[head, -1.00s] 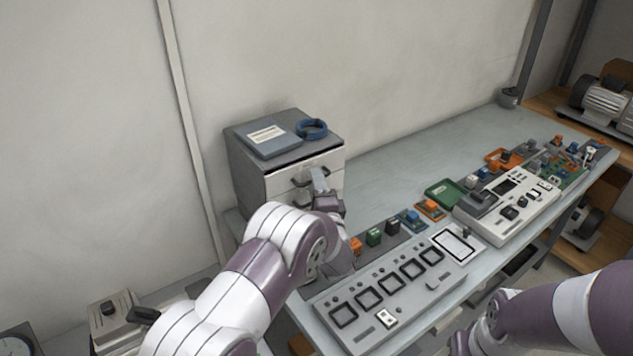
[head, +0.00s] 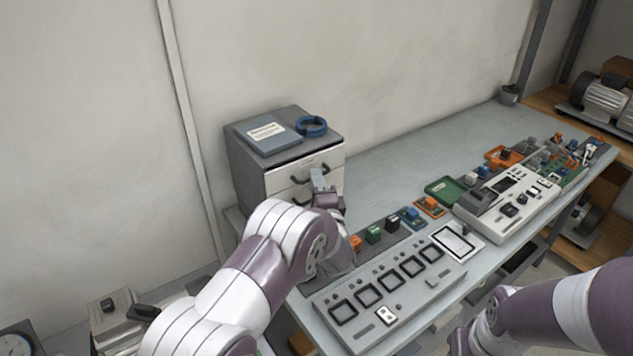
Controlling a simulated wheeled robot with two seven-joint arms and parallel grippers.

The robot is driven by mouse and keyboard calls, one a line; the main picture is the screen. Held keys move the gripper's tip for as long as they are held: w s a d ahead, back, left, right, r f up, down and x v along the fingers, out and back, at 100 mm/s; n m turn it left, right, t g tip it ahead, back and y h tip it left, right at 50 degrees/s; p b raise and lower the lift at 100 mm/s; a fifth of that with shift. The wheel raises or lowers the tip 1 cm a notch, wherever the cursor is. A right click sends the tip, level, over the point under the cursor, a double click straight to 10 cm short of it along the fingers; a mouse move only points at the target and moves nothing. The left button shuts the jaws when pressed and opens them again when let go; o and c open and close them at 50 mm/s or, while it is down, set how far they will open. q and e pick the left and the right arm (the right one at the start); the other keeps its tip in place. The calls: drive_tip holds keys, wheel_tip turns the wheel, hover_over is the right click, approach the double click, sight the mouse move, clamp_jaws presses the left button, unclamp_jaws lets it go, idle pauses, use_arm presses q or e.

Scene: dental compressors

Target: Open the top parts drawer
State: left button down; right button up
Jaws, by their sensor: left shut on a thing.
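The grey parts cabinet (head: 245,172) with light drawer fronts stands at the back left end of the bench. The top parts drawer (head: 283,180) looks flush with the cabinet; no gap shows. Its dark bar handle (head: 298,181) runs across the front. My left gripper (head: 318,179) is at the right part of this handle and shut on it; its wrist hides part of the fronts below. My right gripper is out of view; only my right arm shows at the lower right.
A grey booklet (head: 267,139) and a blue ring (head: 311,127) lie on the cabinet. A grey panel with square frames (head: 390,290) and small coloured parts lie to the right of my left arm. The bench's back middle (head: 400,160) is clear.

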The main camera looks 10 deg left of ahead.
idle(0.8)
use_arm(q)
drive_tip(key=s+d+p, duration=0.2)
drive_tip(key=s+d, duration=0.7)
drive_tip(key=shift+d, duration=0.1)
drive_tip(key=c, duration=1.2)
unclamp_jaws()
drive_tip(key=b+v, duration=0.3)
drive_tip(key=v, duration=0.9)
drive_tip(key=shift+s+d, duration=0.15)
drive_tip(key=shift+s, duration=0.15)
